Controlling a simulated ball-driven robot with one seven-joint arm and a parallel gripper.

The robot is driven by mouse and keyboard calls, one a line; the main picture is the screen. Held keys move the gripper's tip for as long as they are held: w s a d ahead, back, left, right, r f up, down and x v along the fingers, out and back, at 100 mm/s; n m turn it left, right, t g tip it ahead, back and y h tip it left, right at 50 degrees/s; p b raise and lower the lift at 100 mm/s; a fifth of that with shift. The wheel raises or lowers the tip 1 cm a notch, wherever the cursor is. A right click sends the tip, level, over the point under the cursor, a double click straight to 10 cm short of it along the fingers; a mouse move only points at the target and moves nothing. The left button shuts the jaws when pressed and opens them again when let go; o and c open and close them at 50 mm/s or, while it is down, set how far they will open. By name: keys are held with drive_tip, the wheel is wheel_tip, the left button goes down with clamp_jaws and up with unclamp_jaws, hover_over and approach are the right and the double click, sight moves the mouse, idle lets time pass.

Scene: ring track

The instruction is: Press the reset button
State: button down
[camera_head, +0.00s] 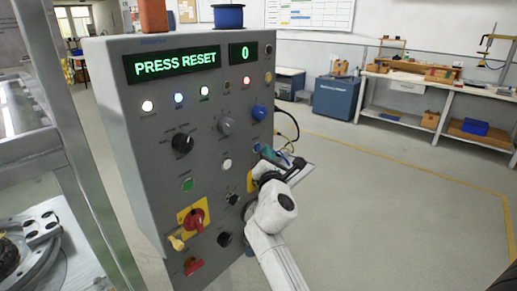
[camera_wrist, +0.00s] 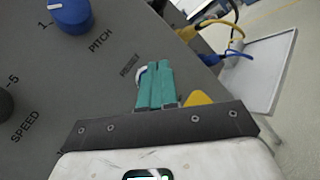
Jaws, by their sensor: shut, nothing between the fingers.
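The grey control panel (camera_head: 150,100) stands at the left and its green display (camera_head: 175,64) reads "PRESS RESET". A small blue button (camera_head: 257,147) sits near the panel's right edge, below the blue knob (camera_head: 258,112). My gripper (camera_head: 268,153) is at that edge, close to the blue button, with its teal fingers shut. In the wrist view the shut fingers (camera_wrist: 154,68) point at the panel. They partly hide a pale-rimmed round control (camera_wrist: 140,76) beside a small label I cannot read surely. I cannot tell whether the fingers touch it.
The blue PITCH knob (camera_wrist: 70,14) and a dark SPEED knob (camera_wrist: 5,104) are left of the fingers. A red knob on a yellow plate (camera_head: 194,217) is lower on the panel. Cables (camera_head: 288,135) hang at the right side. Floor to the right is clear.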

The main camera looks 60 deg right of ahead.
drive_tip(key=shift+w, duration=0.15)
drive_tip(key=shift+w+d, duration=0.1)
drive_tip(key=shift+w, duration=0.15)
drive_tip(key=shift+w+d, duration=0.1)
drive_tip(key=shift+w, duration=0.3)
idle(0.8)
drive_tip(key=shift+s, duration=0.15)
drive_tip(key=shift+s+a, duration=0.25)
drive_tip(key=shift+s, duration=0.45)
drive_tip(key=s+p, duration=0.1)
drive_tip(key=s, duration=0.1)
drive_tip(key=s+a+p, duration=0.1)
drive_tip(key=s, duration=0.1)
drive_tip(key=shift+s, duration=0.4)
idle(1.0)
